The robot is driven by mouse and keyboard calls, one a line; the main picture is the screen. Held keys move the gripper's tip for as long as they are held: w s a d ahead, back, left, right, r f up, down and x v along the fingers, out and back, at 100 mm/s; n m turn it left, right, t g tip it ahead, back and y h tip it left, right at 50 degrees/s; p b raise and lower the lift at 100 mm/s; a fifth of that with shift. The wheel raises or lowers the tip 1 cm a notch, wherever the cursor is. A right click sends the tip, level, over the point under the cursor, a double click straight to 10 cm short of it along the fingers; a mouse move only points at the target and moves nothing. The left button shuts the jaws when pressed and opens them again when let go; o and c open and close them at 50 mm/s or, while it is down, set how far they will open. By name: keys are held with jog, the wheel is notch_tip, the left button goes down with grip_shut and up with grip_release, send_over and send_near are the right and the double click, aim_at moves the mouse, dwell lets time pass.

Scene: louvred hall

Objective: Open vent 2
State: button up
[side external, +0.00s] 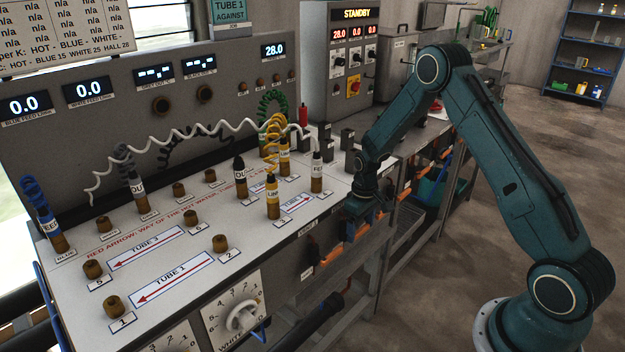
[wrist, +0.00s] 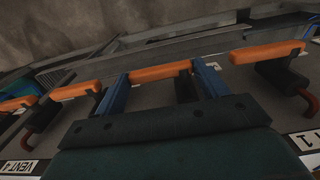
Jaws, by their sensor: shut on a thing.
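Several orange vent handles show in a row in the wrist view. My gripper's blue fingers (wrist: 162,88) stand on either side of one orange handle (wrist: 160,73), closed on it. This handle's own label is hidden by my gripper. A handle to its right (wrist: 267,52) stands near a partly cut-off label ending in 1 (wrist: 308,138). A handle to its left (wrist: 75,90) and one farther left (wrist: 18,103) follow, with a VENT 4 label (wrist: 18,167) at the lower left. In the side view my gripper (side external: 364,212) is at the bench's front edge.
More orange handles (side external: 333,251) line the bench front in the side view. The bench top (side external: 210,290) carries dark-tipped plugs, brown sockets and a coiled white hose (side external: 180,143). A control box (side external: 340,60) reads STANDBY. The floor (side external: 430,300) in front is open.

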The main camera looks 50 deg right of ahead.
jog(key=shift+a+r+h, duration=0.1)
jog(key=shift+h, duration=0.2)
jog(key=h, duration=0.2)
jog(key=a+h, duration=0.1)
jog(key=h, duration=0.1)
jog(key=shift+a+r, duration=0.15)
jog(key=shift+r, duration=0.25)
jog(key=shift+a+r+h, duration=0.1)
jog(key=shift+a+h, duration=0.2)
jog(key=shift+h, duration=0.75)
jog(key=shift+a+r+h, duration=0.1)
jog(key=shift+a+h, duration=0.15)
jog(key=shift+h, duration=0.8)
jog(key=o, duration=1)
jog(key=shift+f, duration=0.1)
